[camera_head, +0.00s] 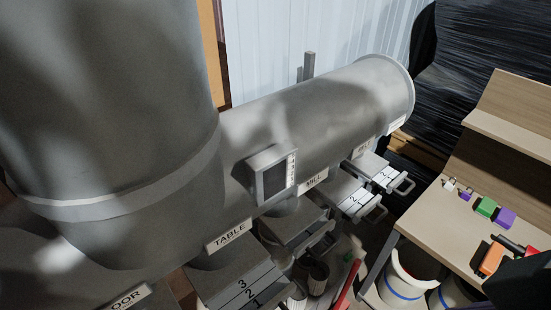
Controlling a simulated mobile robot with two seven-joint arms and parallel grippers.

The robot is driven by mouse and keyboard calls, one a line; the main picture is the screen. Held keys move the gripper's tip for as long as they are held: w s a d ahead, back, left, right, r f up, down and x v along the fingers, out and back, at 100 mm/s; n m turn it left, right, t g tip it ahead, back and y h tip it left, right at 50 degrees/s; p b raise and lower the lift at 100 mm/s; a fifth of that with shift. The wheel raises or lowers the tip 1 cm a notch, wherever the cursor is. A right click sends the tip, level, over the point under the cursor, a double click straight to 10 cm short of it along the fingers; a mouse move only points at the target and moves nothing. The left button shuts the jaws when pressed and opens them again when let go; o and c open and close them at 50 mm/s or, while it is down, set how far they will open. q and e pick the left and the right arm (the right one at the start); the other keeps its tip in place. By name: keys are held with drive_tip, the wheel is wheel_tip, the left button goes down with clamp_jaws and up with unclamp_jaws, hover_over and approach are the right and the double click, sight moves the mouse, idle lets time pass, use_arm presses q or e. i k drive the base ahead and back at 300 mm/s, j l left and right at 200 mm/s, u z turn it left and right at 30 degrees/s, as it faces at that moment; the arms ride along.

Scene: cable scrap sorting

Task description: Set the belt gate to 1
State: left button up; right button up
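Slide gates with numbered plates hang under a big grey duct. The farthest gate (369,169) has a pale plate showing marks, a 2 among them, and a loop handle (404,186) at its outer end. A small label (365,145) above it is too small to read surely; it may be the belt gate. Its exact setting cannot be read. A dark shape (520,281) at the lower right corner may be my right gripper; no fingertips can be made out. My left gripper is not in view.
The duct (320,110) has gates labelled MILL (314,181) and TABLE (229,236) nearer me. A grey box (270,175) sticks out from its side. A wooden bench (452,212) with small coloured blocks stands right, white bins (408,281) below it.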

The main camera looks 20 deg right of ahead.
sight(360, 203)
drive_tip(key=k+z, duration=0.1)
drive_tip(key=z, duration=0.3)
drive_tip(key=k+j+z, duration=0.1)
drive_tip(key=z, duration=0.75)
drive_tip(key=k+l, duration=0.05)
